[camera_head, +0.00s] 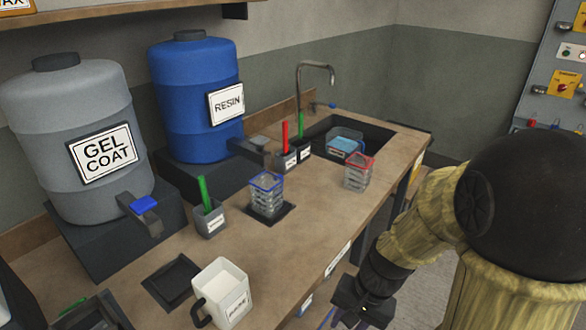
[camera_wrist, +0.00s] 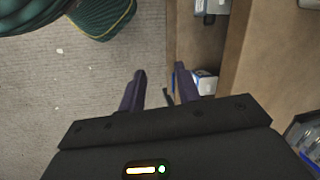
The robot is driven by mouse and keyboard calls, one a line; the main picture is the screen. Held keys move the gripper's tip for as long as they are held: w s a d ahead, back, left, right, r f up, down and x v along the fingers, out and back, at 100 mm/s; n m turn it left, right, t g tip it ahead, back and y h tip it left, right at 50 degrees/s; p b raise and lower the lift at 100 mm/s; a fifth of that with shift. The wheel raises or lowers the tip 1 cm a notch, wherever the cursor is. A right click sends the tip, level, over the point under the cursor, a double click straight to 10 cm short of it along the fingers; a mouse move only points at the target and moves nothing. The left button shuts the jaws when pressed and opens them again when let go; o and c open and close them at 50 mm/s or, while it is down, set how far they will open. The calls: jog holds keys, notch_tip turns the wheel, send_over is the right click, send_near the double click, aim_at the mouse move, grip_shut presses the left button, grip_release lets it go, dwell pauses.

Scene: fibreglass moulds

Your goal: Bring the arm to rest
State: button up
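My arm reaches down at the lower right of the head view. My gripper (camera_head: 350,317) hangs in front of the bench's front edge, partly cut off by the bottom of the picture. In the wrist view my gripper (camera_wrist: 160,78) points down with its two dark fingers apart. Nothing shows between the fingers except grey floor and the edge of a lower shelf. The gripper touches nothing that I can see.
The bench (camera_head: 310,215) bears a grey gel coat drum (camera_head: 70,110), a blue resin drum (camera_head: 185,85), a white mug (camera_head: 222,292), a blue-rimmed container (camera_head: 266,195) and a red-rimmed container (camera_head: 359,174). A sink (camera_head: 318,133) lies at the far end. A control panel (camera_head: 555,75) stands at right.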

jog(key=d+r+n+t+h+p, duration=0.1)
jog(key=d+r+n+p, duration=0.1)
jog(key=r+p, duration=0.4)
jog(key=w+d+r+n+t+h+p, duration=0.1)
jog(key=d+r+n+t+h+p, duration=0.1)
jog(key=r+p, duration=0.4)
notch_tip(320, 180, up, 3)
jog(key=shift+w+r+n, duration=0.2)
jog(key=shift+w+n, duration=0.05)
jog(key=shift+n, duration=0.35)
